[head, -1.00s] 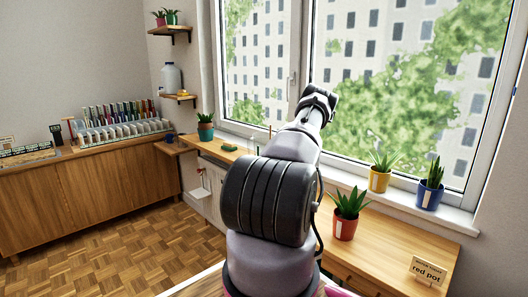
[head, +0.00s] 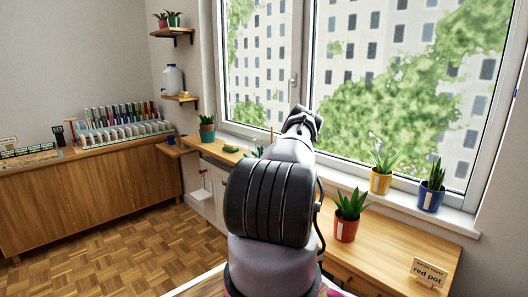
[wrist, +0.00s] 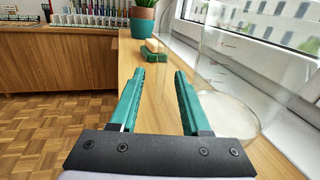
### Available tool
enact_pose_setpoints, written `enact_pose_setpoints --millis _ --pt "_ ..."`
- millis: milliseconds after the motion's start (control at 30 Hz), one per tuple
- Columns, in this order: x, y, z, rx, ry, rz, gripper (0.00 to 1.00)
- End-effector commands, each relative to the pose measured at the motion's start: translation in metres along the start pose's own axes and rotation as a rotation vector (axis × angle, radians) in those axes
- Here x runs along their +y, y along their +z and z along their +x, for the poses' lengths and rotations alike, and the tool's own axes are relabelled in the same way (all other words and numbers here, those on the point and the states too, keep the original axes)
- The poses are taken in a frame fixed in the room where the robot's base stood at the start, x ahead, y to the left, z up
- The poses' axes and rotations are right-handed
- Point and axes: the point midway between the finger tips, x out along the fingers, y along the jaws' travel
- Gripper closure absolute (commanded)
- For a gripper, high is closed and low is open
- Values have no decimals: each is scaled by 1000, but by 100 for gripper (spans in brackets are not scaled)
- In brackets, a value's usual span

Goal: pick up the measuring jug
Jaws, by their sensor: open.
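The measuring jug (wrist: 230,116) is clear, with faint tick marks and a pale round base, on the right in the wrist view. It stands on the wooden counter (wrist: 148,155) by the window. My gripper (wrist: 159,75) is open, with two teal fingers pointing forward along the counter. The right finger is beside the jug's left side and overlaps it in the picture. A thin clear outline, perhaps the jug's handle, shows between and beyond the fingertips; I cannot tell its depth. In the head view my arm hides the jug.
A red-potted plant (head: 347,228) and a label card (head: 428,271) are at the right. Yellow (head: 381,181) and blue (head: 430,196) pots stand on the sill.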

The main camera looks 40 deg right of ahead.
Motion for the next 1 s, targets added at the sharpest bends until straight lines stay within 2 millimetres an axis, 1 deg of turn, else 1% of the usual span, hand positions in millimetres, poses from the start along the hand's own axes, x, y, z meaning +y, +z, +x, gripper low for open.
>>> enact_pose_setpoints --millis 167,200,233,267,300,333,1000 --pt "0 0 0 0 0 0 53" --pt "0 0 0 0 0 0 61" --pt "0 0 0 0 0 0 72" --pt "0 0 0 0 0 0 84" --pt "0 0 0 0 0 0 99" --pt "0 0 0 0 0 -1 100" --pt "0 0 0 0 1 -1 100"
